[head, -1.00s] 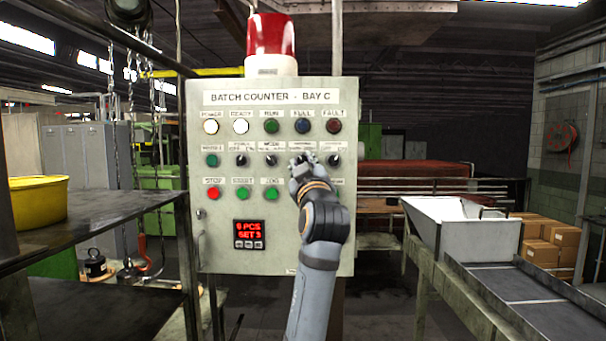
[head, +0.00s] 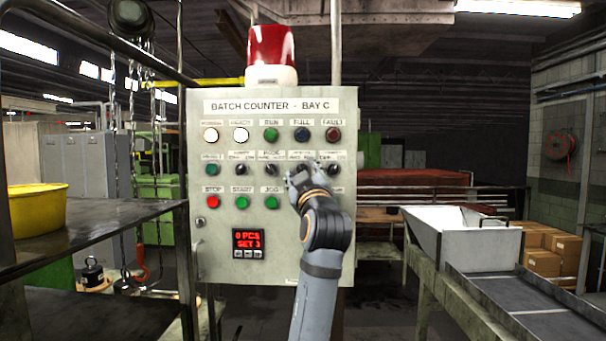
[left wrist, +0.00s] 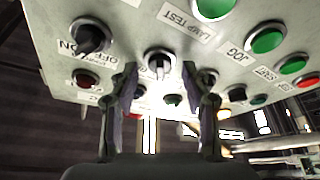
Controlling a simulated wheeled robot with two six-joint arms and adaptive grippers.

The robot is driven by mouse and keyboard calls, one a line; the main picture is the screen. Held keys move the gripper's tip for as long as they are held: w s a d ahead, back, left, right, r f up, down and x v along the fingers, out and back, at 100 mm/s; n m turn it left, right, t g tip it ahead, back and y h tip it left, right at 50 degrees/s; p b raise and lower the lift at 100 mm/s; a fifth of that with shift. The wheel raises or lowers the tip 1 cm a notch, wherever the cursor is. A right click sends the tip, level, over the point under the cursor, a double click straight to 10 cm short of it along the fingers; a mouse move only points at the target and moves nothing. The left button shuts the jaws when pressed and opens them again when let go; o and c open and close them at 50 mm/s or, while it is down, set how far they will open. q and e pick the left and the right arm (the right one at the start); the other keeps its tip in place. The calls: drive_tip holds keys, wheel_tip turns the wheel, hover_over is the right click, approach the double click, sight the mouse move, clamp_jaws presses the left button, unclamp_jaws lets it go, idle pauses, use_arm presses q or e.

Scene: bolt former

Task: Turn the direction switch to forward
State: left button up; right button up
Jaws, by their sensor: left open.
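A grey control panel (head: 215,262) headed "BATCH COUNTER - BAY C" faces me. Its second row has a green button and black rotary switches. My left gripper (head: 302,172) is in front of the fourth position in that row and hides the switch there in the head view. In the left wrist view, that black switch (left wrist: 160,62) shows between the two open fingers of my left gripper (left wrist: 165,85), near their tips. I cannot tell whether they touch it. Its label is not readable. Another switch (left wrist: 90,37), marked OFF and ON, is beside it. My right gripper is not in view.
A red beacon (head: 271,52) tops the panel. A dark shelf (head: 110,228) with a yellow tub (head: 37,210) stands at left, close to the panel. A white hopper (head: 465,245) and chute (head: 510,300) are at right. Stop, start and jog buttons are below the switch row.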

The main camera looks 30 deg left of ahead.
use_arm(q)
drive_tip(key=v, duration=0.7)
drive_tip(key=shift+s, duration=0.25)
drive_tip(key=shift+f, duration=0.1)
drive_tip(key=shift+d, duration=0.15)
